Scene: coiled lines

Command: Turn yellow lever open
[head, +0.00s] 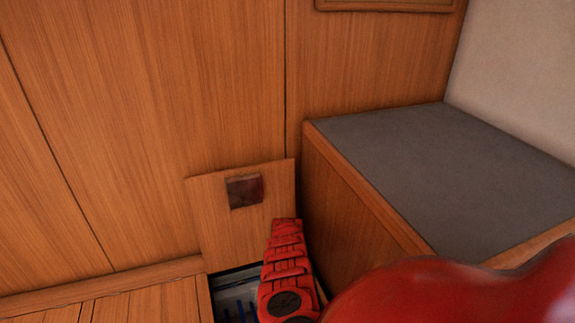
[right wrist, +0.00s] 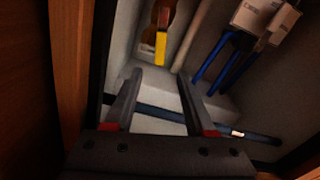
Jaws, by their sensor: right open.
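The yellow lever (right wrist: 161,48) shows at the top of the right wrist view, hanging from a brownish fitting inside a pale compartment. My right gripper (right wrist: 160,73) is open, with its two dark fingers spread and nothing between them. The lever lies just beyond the fingertips, roughly in line with the gap; I cannot tell the exact distance. In the head view my red right arm reaches down into the floor opening and hides the lever and the fingertips. My left gripper is not in view.
The narrow floor opening (head: 236,290) has a raised wooden hatch panel (head: 225,225) behind it and a grey-topped bench (head: 440,165) to its right. Inside are blue pipes (right wrist: 222,60), white boxes (right wrist: 264,18), a pale pipe (right wrist: 190,35) and a dark horizontal pipe (right wrist: 255,136).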

